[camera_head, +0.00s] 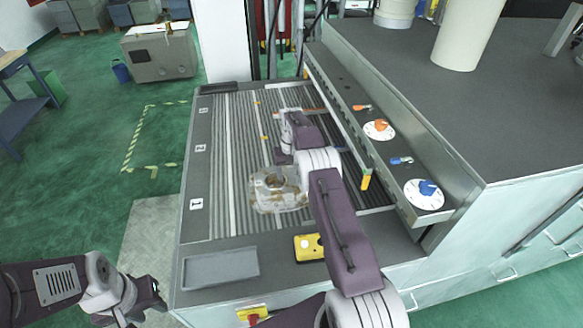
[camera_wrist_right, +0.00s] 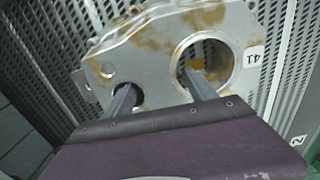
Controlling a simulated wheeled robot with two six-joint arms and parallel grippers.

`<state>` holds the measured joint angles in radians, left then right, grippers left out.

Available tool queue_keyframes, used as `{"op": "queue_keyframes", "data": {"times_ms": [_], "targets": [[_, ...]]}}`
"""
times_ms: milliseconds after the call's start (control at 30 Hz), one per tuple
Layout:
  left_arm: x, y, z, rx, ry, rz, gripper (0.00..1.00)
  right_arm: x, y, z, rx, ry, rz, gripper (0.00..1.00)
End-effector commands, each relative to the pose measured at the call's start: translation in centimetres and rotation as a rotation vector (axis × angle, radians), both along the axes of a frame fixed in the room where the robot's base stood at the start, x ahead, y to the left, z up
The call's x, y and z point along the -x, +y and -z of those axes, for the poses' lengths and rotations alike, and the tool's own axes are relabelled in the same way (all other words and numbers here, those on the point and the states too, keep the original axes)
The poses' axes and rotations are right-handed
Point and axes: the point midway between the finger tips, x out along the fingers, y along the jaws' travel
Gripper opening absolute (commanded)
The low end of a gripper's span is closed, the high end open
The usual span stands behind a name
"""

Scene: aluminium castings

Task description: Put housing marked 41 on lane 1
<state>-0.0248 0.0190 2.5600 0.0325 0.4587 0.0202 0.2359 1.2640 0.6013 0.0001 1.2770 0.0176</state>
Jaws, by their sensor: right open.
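The housing marked 41 (camera_wrist_right: 150,50) is a grey casting with brown stains, a large round hole and a smaller hole. In the head view one stained casting (camera_head: 265,198) lies on the ribbed bed, right of the card marked 1 (camera_head: 196,203); its own mark is not readable there. My right gripper (camera_wrist_right: 162,92) is open, its two fingers apart in front of the housing, one over each hole. Whether the fingertips enter the holes I cannot tell. In the head view my right gripper (camera_head: 284,155) is beside the casting, partly hidden by its arm. My left gripper (camera_head: 150,298) is low at the left, away from the bed.
Cards marked 2 (camera_head: 201,148) and 3 (camera_head: 203,110) line the bed's left edge. A raised ledge with dials (camera_head: 424,194) runs along the right. An empty grey tray (camera_head: 221,268) and a yellow box (camera_head: 309,247) are at the front. The bed's left part looks clear.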

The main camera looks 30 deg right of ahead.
Motion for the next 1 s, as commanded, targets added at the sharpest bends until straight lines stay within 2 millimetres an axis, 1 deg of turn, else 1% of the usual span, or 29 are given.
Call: {"op": "queue_keyframes", "data": {"times_ms": [33, 167, 200, 267, 300, 433, 500, 600, 833, 933, 1000], "targets": [[0.0, 0.0, 0.8, 0.0, 0.0, 0.0, 0.36, -0.1, 0.0, -0.5, 0.001, -0.005, 0.0, 0.65], [0.0, 0.0, 1.5, 0.0, 0.0, 0.0, 0.36, -0.1, 0.0, -3.2, 0.002, -0.007, 0.0, 0.65], [0.0, 0.0, 1.1, 0.0, 0.0, 0.0, 0.36, -0.1, 0.0, -4.4, 0.002, -0.006, 0.0, 0.65], [0.0, 0.0, 1.0, 0.0, 0.0, 0.0, 0.36, -0.1, 0.0, -5.7, 0.002, -0.006, 0.0, 0.65], [0.0, 0.0, 0.3, 0.0, 0.001, 0.0, 0.36, -0.1, 0.0, -7.0, 0.001, -0.005, 0.0, 0.65], [0.0, 0.0, -1.5, 0.0, 0.0, 0.0, 0.36, 0.0, 0.0, -9.5, 0.001, -0.002, 0.0, 0.65], [0.0, 0.0, -2.1, 0.0, 0.0, 0.0, 0.36, 0.0, 0.0, -10.2, 0.0, 0.0, 0.0, 0.65], [0.0, 0.0, -2.5, 0.0, 0.0, 0.0, 0.36, 0.0, 0.0, -10.6, 0.0, 0.001, 0.0, 0.65], [0.0, 0.0, -2.4, 0.0, 0.0, 0.0, 0.36, 0.0, 0.2, -10.8, 0.0, -0.002, -0.004, 0.65], [0.0, 0.0, -2.4, 0.0, 0.0, 0.0, 0.36, 0.1, 1.3, -11.5, -0.001, -0.009, -0.022, 0.65], [0.0, 0.0, -2.4, 0.0, 0.0, 0.0, 0.36, 0.5, 2.6, -12.1, -0.002, -0.017, -0.042, 0.65]]}}
